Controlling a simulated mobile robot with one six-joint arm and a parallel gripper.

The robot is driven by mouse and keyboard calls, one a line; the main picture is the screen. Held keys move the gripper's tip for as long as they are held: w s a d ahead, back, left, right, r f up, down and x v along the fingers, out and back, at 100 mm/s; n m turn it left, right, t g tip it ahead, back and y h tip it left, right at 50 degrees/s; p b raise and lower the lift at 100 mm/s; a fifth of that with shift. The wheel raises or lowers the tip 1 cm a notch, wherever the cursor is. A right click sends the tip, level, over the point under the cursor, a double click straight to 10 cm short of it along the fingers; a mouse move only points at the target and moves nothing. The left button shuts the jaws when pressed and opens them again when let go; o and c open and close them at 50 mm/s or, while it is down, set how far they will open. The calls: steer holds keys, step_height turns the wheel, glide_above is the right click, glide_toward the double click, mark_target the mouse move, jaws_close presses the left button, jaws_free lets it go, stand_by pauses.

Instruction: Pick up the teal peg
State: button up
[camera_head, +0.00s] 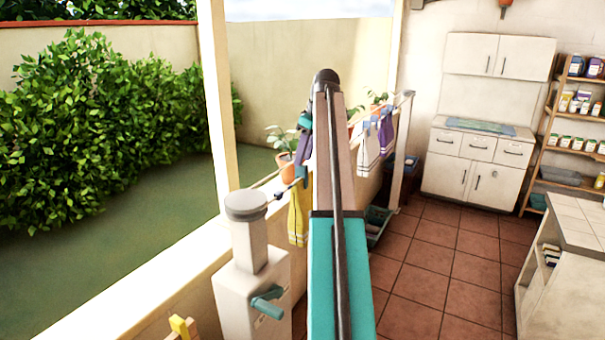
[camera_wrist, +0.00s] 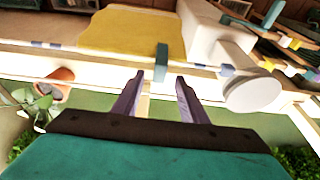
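A teal peg (camera_wrist: 161,62) stands upright across the rail at the lower edge of the yellow cloth (camera_wrist: 130,32) in the wrist view. My gripper (camera_wrist: 159,78) is open, its two purple fingers spread to either side of the peg's near end. The fingertips are just short of the peg or level with it; I cannot tell which. Nothing is held.
A pale box with a grey round cap (camera_head: 246,205) and teal handle stands close to the cloth. Tiled floor (camera_head: 430,255) is clear to the right.

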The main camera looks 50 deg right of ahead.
mark_target(302, 176)
steer(key=shift+p+x, duration=1.15)
steer(key=shift+x, duration=1.15)
steer(key=shift+s, duration=0.1)
jaws_close()
